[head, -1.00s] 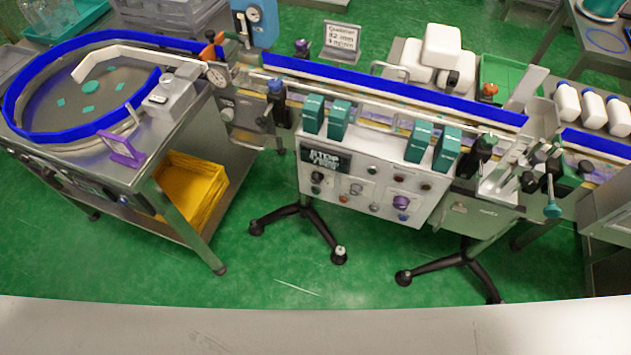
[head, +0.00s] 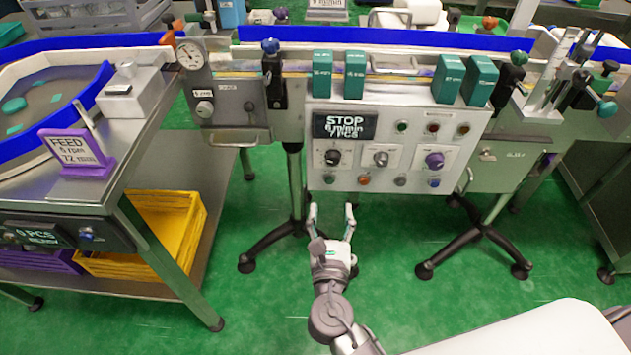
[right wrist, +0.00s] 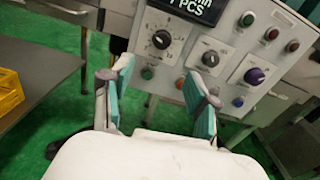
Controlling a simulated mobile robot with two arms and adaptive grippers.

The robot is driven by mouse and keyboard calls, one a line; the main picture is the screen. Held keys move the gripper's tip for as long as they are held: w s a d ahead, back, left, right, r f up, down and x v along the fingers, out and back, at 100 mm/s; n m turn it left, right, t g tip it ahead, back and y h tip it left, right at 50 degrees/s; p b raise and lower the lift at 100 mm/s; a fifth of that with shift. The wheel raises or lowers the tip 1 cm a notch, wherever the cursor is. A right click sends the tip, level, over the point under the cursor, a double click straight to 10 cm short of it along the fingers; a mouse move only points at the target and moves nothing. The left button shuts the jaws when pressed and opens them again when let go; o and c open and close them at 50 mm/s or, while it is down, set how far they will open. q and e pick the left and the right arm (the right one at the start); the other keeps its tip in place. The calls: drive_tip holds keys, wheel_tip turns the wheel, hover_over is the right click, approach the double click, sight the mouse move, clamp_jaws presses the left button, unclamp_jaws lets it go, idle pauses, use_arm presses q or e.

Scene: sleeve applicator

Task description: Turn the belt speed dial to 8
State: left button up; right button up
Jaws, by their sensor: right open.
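The white control panel (head: 395,145) carries three knobs in a row. The left knob (head: 332,157) is black with a scale of marks around it; it also shows in the right wrist view (right wrist: 161,40), its numbers too small to read. The middle knob (head: 381,158) is grey and black, the right one (head: 434,160) purple. Which label belongs to which is not legible. The dark display (head: 345,125) seems to read STOP, 6 m/min, 7 PCS. My right gripper (head: 331,208) is open and empty, below and in front of the left knob, apart from the panel. My left gripper is out of view.
Small coloured buttons or lamps (head: 363,180) sit around the knobs. Green blocks (head: 479,80) stand above the panel. Green floor lies open between.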

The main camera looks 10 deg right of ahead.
sight(333, 162)
drive_tip(key=x, duration=1.3)
drive_tip(key=shift+s+d+r, duration=0.1)
drive_tip(key=shift+d, duration=0.05)
drive_tip(key=shift+w+d, duration=0.15)
drive_tip(key=shift+w, duration=0.35)
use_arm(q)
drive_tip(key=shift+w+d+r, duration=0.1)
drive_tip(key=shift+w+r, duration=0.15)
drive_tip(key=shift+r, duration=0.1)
use_arm(e)
clamp_jaws()
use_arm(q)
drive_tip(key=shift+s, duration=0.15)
